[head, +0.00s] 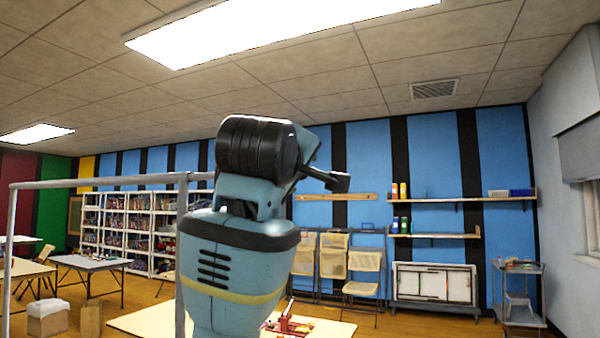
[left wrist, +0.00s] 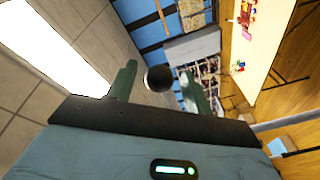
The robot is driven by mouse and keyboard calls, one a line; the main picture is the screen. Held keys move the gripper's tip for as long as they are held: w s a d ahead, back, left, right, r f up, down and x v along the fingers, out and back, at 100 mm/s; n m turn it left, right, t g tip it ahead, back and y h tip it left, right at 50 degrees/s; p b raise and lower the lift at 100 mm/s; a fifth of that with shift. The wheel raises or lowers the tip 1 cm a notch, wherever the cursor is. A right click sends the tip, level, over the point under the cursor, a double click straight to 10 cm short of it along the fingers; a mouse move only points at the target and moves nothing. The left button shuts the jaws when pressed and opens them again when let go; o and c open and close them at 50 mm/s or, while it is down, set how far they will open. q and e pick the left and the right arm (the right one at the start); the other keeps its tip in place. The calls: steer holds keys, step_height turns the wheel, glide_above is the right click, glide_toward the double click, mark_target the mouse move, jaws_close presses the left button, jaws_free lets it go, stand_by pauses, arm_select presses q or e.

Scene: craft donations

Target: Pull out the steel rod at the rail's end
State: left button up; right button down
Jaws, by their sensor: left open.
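A thin grey rail (head: 95,183) on upright posts runs across the left of the head view. Its right end passes behind my teal arm, and no separate steel rod can be made out there. A dark round end (left wrist: 158,78) shows between the fingers with a gap on each side. It may be the steel rod's end seen head-on; I cannot tell. My right gripper is not in view.
A pale table (head: 130,320) with red items stands low behind the arm. White shelves (head: 130,225) fill the back left. Folding chairs (head: 362,268), a white cabinet (head: 434,284) and a cart (head: 520,290) line the back right. Open air surrounds the raised arm.

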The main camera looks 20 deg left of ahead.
arm_select(q)
steer(key=s, duration=0.6)
steer(key=shift+s+d, duration=0.35)
steer(key=shift+d, duration=0.05)
